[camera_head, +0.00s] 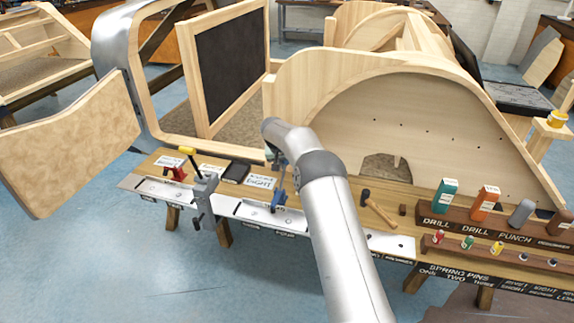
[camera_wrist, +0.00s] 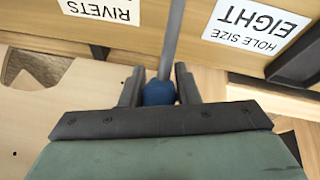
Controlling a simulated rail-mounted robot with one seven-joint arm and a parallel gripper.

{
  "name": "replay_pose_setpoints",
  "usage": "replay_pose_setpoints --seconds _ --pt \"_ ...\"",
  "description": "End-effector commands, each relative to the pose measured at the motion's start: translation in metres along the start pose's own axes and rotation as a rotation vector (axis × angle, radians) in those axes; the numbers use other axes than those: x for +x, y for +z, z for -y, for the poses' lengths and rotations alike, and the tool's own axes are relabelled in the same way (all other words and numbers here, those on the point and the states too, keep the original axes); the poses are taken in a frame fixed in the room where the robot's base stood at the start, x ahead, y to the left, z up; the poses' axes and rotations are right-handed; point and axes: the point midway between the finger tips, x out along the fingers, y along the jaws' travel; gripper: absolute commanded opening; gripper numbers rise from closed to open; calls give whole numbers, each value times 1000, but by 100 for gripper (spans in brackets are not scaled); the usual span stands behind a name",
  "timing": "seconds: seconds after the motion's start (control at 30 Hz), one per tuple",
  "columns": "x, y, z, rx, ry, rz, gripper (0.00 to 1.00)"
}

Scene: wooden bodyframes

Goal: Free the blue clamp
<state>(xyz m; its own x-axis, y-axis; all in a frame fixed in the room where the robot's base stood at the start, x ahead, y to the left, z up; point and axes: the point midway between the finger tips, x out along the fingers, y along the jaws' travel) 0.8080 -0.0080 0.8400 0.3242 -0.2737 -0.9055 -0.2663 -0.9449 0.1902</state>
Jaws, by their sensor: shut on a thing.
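The blue clamp (camera_head: 279,198) stands upright at the front edge of the workbench, among the labelled slots, just left of my forearm. In the wrist view its blue part (camera_wrist: 159,93) sits between the two dark fingers of my gripper (camera_wrist: 158,82), with a grey bar running away from it. My gripper is shut on this blue part. In the head view my gripper is mostly hidden behind my wrist at the top of the clamp. Whether the clamp's jaws still press on the bench edge cannot be told.
A grey clamp (camera_head: 203,195) and a red clamp (camera_head: 175,174) stand to the left. A "HOLE SIZE EIGHT" card (camera_wrist: 256,22) lies close by. A hammer (camera_head: 379,208) and a tool rack (camera_head: 450,222) are to the right. A tall wooden frame (camera_head: 330,90) rises behind.

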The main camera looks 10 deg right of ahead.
Motion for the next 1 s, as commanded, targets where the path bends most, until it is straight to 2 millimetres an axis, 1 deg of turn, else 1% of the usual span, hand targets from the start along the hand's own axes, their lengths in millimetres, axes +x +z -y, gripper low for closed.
replay_pose_setpoints --seconds 0.03,0.5,0.73,1.0 --pt "7 2 0 -1 2 0 0" --pt "42 5 4 -4 4 10 0" --pt "52 8 6 -5 3 15 0" --pt "54 9 9 -6 1 18 0"
